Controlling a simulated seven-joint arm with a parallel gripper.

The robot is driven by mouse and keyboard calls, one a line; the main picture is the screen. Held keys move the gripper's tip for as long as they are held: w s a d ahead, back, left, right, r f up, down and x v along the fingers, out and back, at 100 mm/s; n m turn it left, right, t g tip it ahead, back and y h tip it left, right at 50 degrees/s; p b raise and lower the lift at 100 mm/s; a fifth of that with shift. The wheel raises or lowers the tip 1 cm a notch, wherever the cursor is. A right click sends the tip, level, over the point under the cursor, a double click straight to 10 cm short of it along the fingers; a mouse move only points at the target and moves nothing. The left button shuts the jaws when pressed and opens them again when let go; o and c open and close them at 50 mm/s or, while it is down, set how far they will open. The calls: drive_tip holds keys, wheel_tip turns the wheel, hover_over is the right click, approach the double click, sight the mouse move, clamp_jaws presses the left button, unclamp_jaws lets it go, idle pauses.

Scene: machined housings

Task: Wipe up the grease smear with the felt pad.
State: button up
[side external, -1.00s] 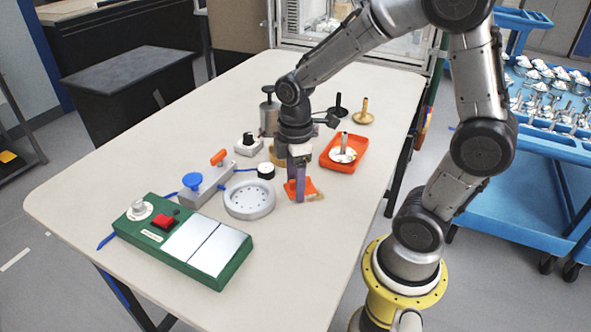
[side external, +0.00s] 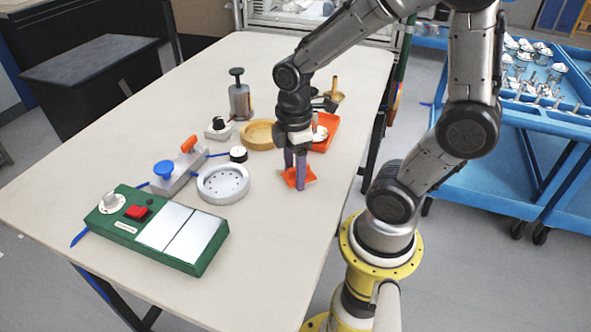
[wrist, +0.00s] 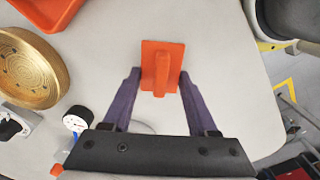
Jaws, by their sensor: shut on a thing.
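The felt pad, an orange square with an upright orange grip, is between my gripper's purple fingers in the wrist view (wrist: 150,52). In the side view the pad (side external: 308,176) is at table level, partly hidden by the fingers. My gripper (side external: 295,180) points down, shut on the pad; its fingertips also show either side of the pad in the wrist view (wrist: 160,76). I cannot make out a grease smear now; any under or behind the pad is hidden.
An orange tray (side external: 325,143), a brass ring (side external: 257,135) and a brass piece (side external: 335,97) lie behind. A perforated grey ring (side external: 222,184), a dial gauge (side external: 238,154), a clamp fixture (side external: 178,172) and a green control box (side external: 205,262) are left. The near right table is clear.

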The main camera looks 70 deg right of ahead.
sight(268, 174)
drive_tip(key=shift+w, duration=3.1)
wheel_tip(268, 174, up, 8)
drive_tip(key=shift+s+r, duration=0.15)
